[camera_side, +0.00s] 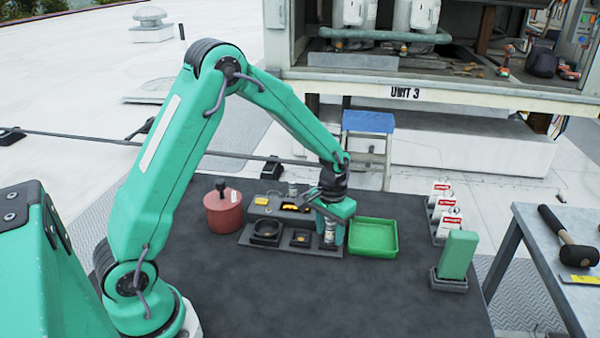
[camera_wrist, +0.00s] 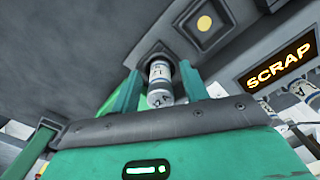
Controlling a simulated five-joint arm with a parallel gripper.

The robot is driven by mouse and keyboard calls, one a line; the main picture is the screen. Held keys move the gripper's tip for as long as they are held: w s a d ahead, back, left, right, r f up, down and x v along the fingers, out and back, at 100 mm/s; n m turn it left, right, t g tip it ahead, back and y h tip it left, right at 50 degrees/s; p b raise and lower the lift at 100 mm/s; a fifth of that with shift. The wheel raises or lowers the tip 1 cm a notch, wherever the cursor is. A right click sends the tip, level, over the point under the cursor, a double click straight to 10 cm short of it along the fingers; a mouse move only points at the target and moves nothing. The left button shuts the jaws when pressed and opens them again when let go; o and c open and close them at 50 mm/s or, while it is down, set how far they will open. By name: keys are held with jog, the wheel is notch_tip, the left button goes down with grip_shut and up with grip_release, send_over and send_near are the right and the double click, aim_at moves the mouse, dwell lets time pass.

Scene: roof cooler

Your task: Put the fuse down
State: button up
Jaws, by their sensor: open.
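The fuse (camera_wrist: 160,82) is a pale cylinder with dark markings. In the wrist view it stands between the two green fingers of my gripper (camera_wrist: 159,70), its far end at a dark round seat on the grey fixture. My gripper is open around it. In the side view my gripper (camera_side: 331,234) is low over the right end of the fixture (camera_side: 262,241), and the fuse (camera_side: 329,232) shows as a pale upright cylinder at the fingers. Whether it is fully seated cannot be told.
The fixture has a round black cup (camera_side: 266,230), a square pad (camera_side: 300,238) and a lit display reading SCRAP (camera_wrist: 280,63). A green tray (camera_side: 373,250) lies right of my gripper, a red pot (camera_side: 222,210) left. A green block (camera_side: 458,254) stands at right. The mat's front is clear.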

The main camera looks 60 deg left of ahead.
aim_at(329, 222)
jog(key=shift+r, duration=0.1)
notch_tip(329, 222, up, 12)
jog(key=shift+r, duration=0.3)
dwell(0.4)
dwell(0.5)
jog(key=s+d+r+m+t, duration=0.1)
jog(key=s+r, duration=0.3)
jog(key=s, duration=0.7)
jog(key=s+d+r+m+t, duration=0.1)
jog(key=s+r+t, duration=0.3)
jog(key=s, duration=0.7)
jog(key=shift+d+r+t, duration=0.3)
jog(key=shift+r, duration=0.25)
jog(key=shift+s, duration=0.1)
